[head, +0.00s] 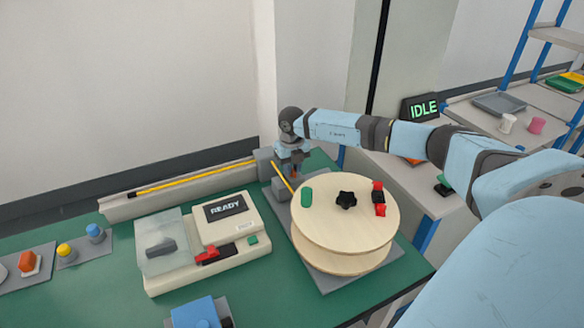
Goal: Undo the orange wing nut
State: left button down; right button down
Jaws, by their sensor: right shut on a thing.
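My right gripper (294,171) reaches in from the right behind the wooden spool (325,197) and points down. It is shut on a small orange part between its fingers, which I take as the orange wing nut (294,175). The nut is mostly hidden by the fingers, so its angle and thread cannot be seen. It sits by a grey block (265,164) at the end of the rail with the yellow cable. My left gripper is not in view.
An orange button (28,261) is far left. Green table (95,290) shows between them.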

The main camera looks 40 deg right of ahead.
dwell(0.3)
jog(key=c, duration=1)
grip_release()
notch_tip(320, 180, up, 14)
